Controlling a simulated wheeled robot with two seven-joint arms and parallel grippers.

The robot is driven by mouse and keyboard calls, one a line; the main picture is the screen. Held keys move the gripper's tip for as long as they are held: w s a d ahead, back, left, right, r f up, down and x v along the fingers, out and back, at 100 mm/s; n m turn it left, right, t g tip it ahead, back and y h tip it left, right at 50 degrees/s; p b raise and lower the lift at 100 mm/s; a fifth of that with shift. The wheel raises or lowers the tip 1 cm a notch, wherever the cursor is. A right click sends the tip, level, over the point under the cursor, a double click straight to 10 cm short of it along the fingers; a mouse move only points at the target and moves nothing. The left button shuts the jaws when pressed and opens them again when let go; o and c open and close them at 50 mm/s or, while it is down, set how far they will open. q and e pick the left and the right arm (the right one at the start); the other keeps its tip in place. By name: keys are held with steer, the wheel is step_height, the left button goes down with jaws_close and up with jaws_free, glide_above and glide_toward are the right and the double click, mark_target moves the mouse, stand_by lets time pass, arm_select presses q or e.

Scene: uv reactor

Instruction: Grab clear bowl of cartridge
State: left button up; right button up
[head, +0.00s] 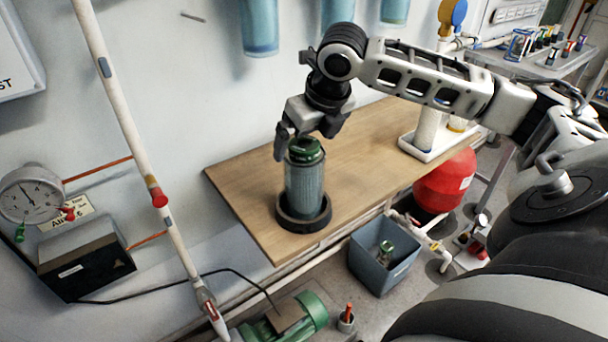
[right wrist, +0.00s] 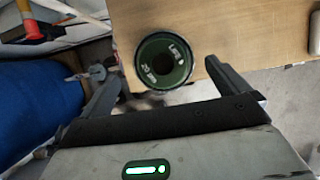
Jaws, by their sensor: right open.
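The cartridge (head: 305,190) is a clear, bluish ribbed cylinder with a dark green cap (head: 306,150). It stands upright in a black ring base (head: 303,222) at the near left end of a wooden tabletop. My right gripper (head: 292,143) is just above and around the cap's level in the head view. In the right wrist view the round green cap (right wrist: 164,62) with white markings lies ahead, between the lines of the two open fingers (right wrist: 165,80). I cannot tell whether a finger touches it. My left gripper is not in view.
The wooden tabletop (head: 365,165) is clear beyond the cartridge. A white tray (head: 430,150) stands at its far right. A grey bin (head: 385,255) and a red tank (head: 445,180) are below. A pale vertical pipe (head: 125,110) and a gauge (head: 30,195) are at left.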

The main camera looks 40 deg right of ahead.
mark_target(304, 185)
steer(key=shift+s+d+x, duration=0.1)
steer(key=shift+x, duration=1.35)
steer(key=shift+s+d+x, duration=0.1)
steer(key=shift+d+x, duration=0.05)
steer(key=shift+x, duration=1.35)
steer(key=c, duration=1.3)
steer(key=shift+c, duration=1.4)
steer(key=shift+r, duration=0.1)
